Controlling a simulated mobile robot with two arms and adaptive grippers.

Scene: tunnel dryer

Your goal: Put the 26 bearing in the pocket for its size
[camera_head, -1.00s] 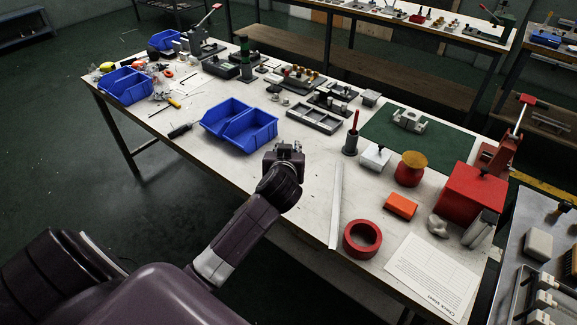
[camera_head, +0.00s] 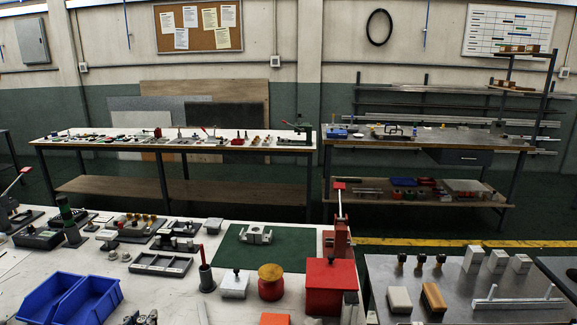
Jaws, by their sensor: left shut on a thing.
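My left gripper (camera_head: 140,319) shows only as a small dark tip at the bottom edge, near the blue bins' right side. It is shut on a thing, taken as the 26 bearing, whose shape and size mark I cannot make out. A grey tray (camera_head: 161,272) with several pockets lies on the white bench, up and to the right of the gripper and apart from it. The pockets' size marks are too small to read. My right gripper is not in view.
Blue bins (camera_head: 54,303) stand left of the gripper. A dark grey pot (camera_head: 206,281) with a red-handled tool stands right of the tray. Further right are a white block (camera_head: 234,285), a red jar (camera_head: 271,287) and a red box (camera_head: 325,285). A green mat (camera_head: 289,258) lies behind.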

